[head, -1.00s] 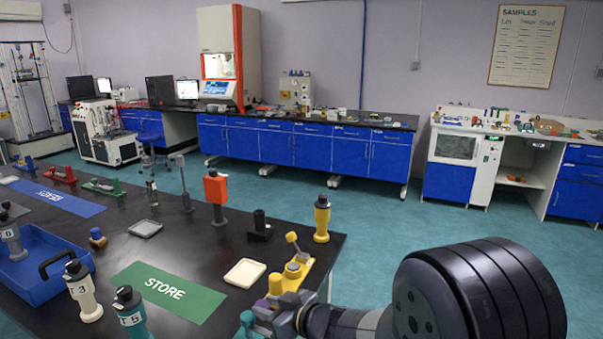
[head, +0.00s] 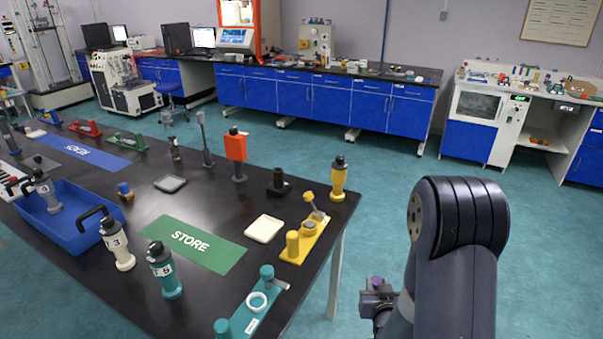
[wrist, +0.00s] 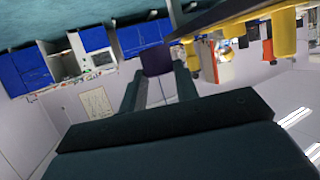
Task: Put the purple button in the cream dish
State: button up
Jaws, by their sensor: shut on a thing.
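The purple button (head: 376,282) is at the tip of my gripper (head: 377,298) in the head view, off the right side of the black table. In the wrist view my gripper (wrist: 161,88) is shut on the purple button (wrist: 156,61), which shows dark purple between the two fingers. The cream dish (head: 264,228) lies on the black table near its right side, and it looks empty. The dish is to the left of my gripper and apart from it. My arm hides part of the gripper in the head view.
A yellow fixture (head: 306,240) with posts stands between the dish and the table's right edge. A teal fixture (head: 252,310) with a white ring is at the front.

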jog(key=w+a+r+n+y+b, duration=0.2)
jog(key=a+n+y, duration=0.1)
jog(key=a, duration=0.4)
notch_tip(320, 180, up, 5)
jog(key=n+g+y+b, duration=0.5)
jog(key=n+y, duration=0.2)
jog(key=y, duration=0.1)
send_over(264, 304)
jog(key=w+d, duration=0.4)
jog(key=d, duration=0.2)
jog(key=shift+w, duration=0.2)
jog(key=s+a+r+n+g+y+b, duration=0.2)
jog(key=s+a+n+g, duration=0.1)
jog(key=a, duration=0.3)
jog(key=shift+s+n+g, duration=0.3)
jog(key=shift+s+g, duration=0.1)
jog(key=shift+s, duration=0.3)
jog(key=shift+f+b, duration=1.65)
jog(key=shift+f, duration=3.15)
jog(key=shift+f, duration=0.1)
